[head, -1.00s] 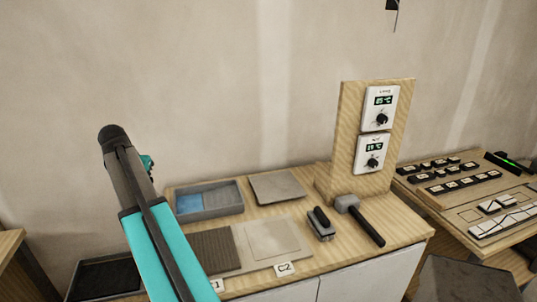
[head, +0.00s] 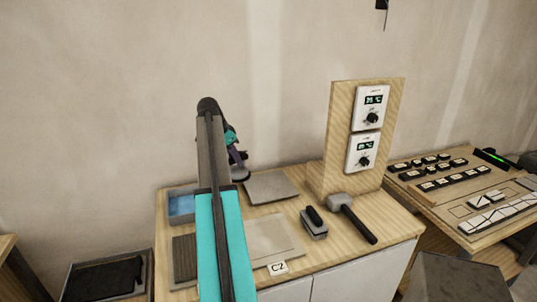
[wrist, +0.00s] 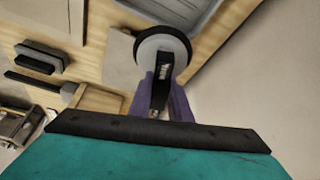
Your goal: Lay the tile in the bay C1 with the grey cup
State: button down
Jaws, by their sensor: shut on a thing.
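My gripper (head: 236,155) is shut on the grey cup (head: 240,173), a round suction cup with a dark rim; the wrist view shows the purple fingers around its handle and the cup's disc (wrist: 160,50). The cup is close to a loose grey square tile (head: 270,188) at the back of the bench; the tile also shows beside the cup in the wrist view (wrist: 121,62). I cannot tell whether they touch. Bay C1 (head: 184,258), a dark ribbed bed, is partly hidden by my arm. Bay C2 (head: 277,236) beside it holds a pale tile.
A grey tray with blue water (head: 181,205) stands at the back left, partly behind my arm. A float (head: 314,222) and a mallet (head: 352,218) lie at the right, near a wooden panel (head: 342,130) with two dials. A black tray (head: 105,276) is at the lower left.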

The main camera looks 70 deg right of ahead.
jog(key=s+d+m+g, duration=0.1)
jog(key=s+d+m, duration=0.2)
jog(key=s+d, duration=0.4)
jog(key=s, duration=0.4)
jog(key=shift+r+m+y, duration=0.2)
jog(key=shift+m+y, duration=0.1)
jog(key=shift+y, duration=0.1)
jog(key=shift+f, duration=0.2)
jog(key=shift+f+b, duration=1.35)
jog(key=shift+f, duration=1.7)
jog(key=shift+f, duration=0.25)
jog(key=c, duration=1.6)
grip_release()
jog(key=shift+o, duration=0.2)
jog(key=shift+r, duration=0.1)
jog(key=b+v, duration=0.3)
jog(key=v, duration=1)
jog(key=shift+r, duration=0.25)
